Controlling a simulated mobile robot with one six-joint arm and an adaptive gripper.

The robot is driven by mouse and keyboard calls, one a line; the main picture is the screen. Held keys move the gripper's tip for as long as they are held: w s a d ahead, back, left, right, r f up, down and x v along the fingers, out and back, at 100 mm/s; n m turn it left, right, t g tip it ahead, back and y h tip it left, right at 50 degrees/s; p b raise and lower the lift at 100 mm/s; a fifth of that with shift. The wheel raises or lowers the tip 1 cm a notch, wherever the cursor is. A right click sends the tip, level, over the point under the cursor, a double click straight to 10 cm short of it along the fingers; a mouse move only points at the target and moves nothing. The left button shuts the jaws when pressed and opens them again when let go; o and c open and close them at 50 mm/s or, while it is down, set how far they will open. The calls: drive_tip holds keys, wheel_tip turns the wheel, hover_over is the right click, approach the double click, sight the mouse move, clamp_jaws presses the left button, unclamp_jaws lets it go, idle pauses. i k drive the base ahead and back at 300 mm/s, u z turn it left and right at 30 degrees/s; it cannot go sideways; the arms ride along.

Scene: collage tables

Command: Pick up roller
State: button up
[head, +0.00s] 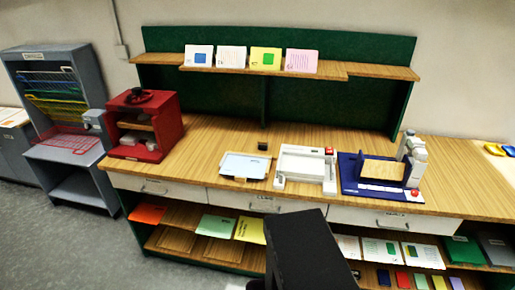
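I cannot make out a roller for certain in the head view. A small dark object (262,146) stands on the wooden worktop (225,135) near the back, but it is too small to tell what it is. A black shape, likely part of my arm, rises from the bottom centre and hides some of the lower shelf. My gripper's fingers are not in view, so whether it holds anything does not show.
The worktop carries a red cabinet (168,116), a light tray (245,166), a white frame device (306,165) and a blue-based device (350,185). Cards stand on the upper shelf (345,70). A grey rack unit (75,150) stands left. Grey floor (75,245) is clear at lower left.

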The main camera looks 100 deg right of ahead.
sight(260, 142)
drive_tip(key=i, duration=0.4)
drive_tip(key=z, duration=0.45)
drive_tip(key=k, duration=0.15)
drive_tip(key=z, duration=3.35)
drive_tip(key=i, duration=0.15)
drive_tip(key=u, duration=0.15)
